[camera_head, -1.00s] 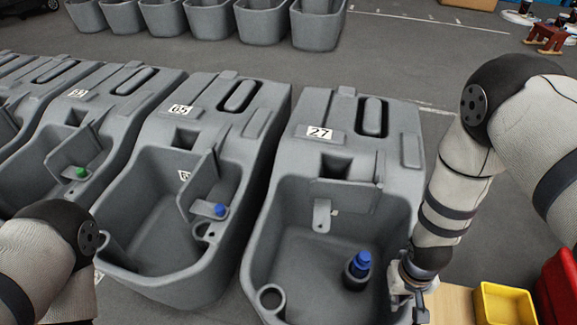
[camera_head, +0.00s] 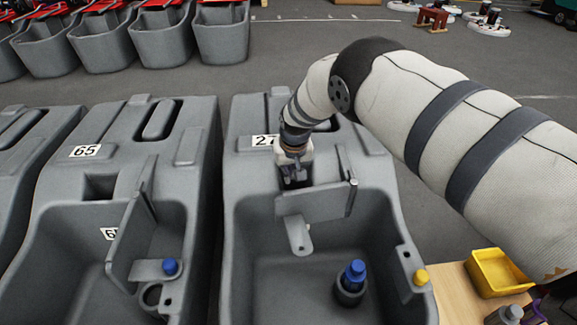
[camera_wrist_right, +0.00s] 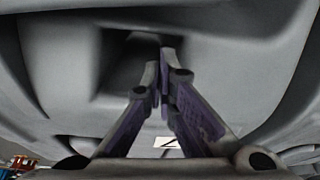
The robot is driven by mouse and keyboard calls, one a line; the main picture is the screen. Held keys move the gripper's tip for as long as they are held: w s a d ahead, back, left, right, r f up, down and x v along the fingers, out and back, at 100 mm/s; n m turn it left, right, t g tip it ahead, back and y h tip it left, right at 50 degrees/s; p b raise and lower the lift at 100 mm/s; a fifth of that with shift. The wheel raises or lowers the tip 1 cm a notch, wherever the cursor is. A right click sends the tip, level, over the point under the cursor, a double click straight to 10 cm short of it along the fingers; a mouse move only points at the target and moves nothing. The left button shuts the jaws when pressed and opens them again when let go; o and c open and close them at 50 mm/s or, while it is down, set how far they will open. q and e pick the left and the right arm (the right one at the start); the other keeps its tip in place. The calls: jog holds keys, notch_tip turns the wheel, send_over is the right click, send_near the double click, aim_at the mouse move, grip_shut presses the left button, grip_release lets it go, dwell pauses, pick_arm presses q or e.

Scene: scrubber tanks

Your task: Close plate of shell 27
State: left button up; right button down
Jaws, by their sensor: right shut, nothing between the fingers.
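Shell 27 is a grey tank (camera_head: 242,165) with a label reading 27 (camera_head: 262,141), partly covered by my right arm. Its grey plate (camera_head: 318,203) stands across the back of the open basin, with a tab (camera_head: 298,236) with a hole hanging from it. My right gripper (camera_head: 294,182) is shut and empty, pointing down just behind the plate's upper edge at the recess. I cannot tell whether it touches the plate. In the right wrist view the shut fingers (camera_wrist_right: 163,75) point towards the dark recess (camera_wrist_right: 132,62). My left gripper is not in view.
A blue-capped piece (camera_head: 354,273) stands in a holder in the basin. Shell 65 (camera_head: 60,185) stands close on the left, its plate (camera_head: 128,240) upright. A yellow bin (camera_head: 497,272) sits on a wooden surface at the right. More tanks stand behind across open floor.

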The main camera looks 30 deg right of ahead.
jog(key=s, duration=0.1)
jog(key=s+r+p, duration=0.1)
jog(key=s+a, duration=0.1)
jog(key=shift+s+a+r+p, duration=0.1)
jog(key=shift+s+r+p, duration=0.05)
jog(key=shift+s+p, duration=0.25)
